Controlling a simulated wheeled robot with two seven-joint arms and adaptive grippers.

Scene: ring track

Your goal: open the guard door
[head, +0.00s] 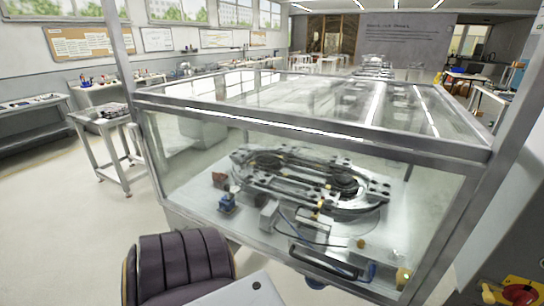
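The guard door (180,168) is the clear front panel of a metal-framed enclosure in the head view. It appears shut, lying flush in its frame. A black bar handle (322,263) sits low on its front, right of the picture's middle. Behind the panel, an oval ring track (310,180) with dark round parts and black blocks stands on a pale base plate. Neither of my grippers is in view, and nothing is seen touching the handle.
A dark ribbed shape like a chair back (185,265) stands close at the lower left. A red button on a yellow box (520,292) is at the lower right. A metal side table (105,125) stands left of the enclosure. The floor at left is clear.

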